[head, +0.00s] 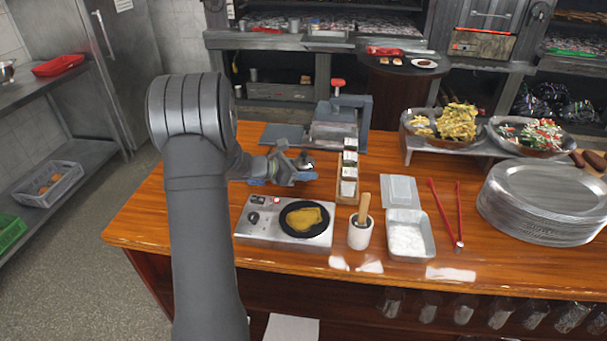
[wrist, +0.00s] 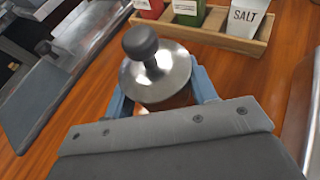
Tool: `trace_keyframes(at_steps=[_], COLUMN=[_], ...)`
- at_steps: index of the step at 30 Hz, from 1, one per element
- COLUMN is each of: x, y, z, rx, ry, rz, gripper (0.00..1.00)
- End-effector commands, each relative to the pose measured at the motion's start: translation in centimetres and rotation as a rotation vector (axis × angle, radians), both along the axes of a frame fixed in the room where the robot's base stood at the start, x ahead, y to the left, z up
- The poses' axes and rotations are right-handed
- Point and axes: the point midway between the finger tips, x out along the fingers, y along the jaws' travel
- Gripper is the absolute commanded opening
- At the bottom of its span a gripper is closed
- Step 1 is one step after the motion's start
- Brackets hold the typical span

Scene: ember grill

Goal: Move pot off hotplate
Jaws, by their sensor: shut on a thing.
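The pot shows in the wrist view as a round shiny metal lid (wrist: 170,78) with a dark knob on top; its body is mostly hidden below the lid and behind my gripper. My gripper (wrist: 162,92) has its blue fingers on either side of the pot and is shut on it. In the head view my gripper (head: 287,172) is behind the hotplate, and little of the pot can be made out. The hotplate (head: 262,232) is a silver box with knobs and a round black top, on which a yellow flat item (head: 304,217) lies.
A wooden rack (head: 346,189) of seasoning containers stands close to the right of my gripper. A grey press-like appliance (head: 335,130) with a red handle is behind. A white cup (head: 360,236) with a wooden handle and a metal tray (head: 409,236) stand right of the hotplate.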

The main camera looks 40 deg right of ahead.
Motion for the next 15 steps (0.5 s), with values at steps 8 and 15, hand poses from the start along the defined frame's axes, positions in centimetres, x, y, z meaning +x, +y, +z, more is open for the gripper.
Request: trace_keyframes(at_steps=[8, 15], x=[0.0, 0.0], y=[0.0, 0.0], z=[-1.7, -2.0], rx=[-0.001, -0.001], ry=[-0.002, -0.001], rz=[-0.001, 0.0], gripper=[0.18, 0.18])
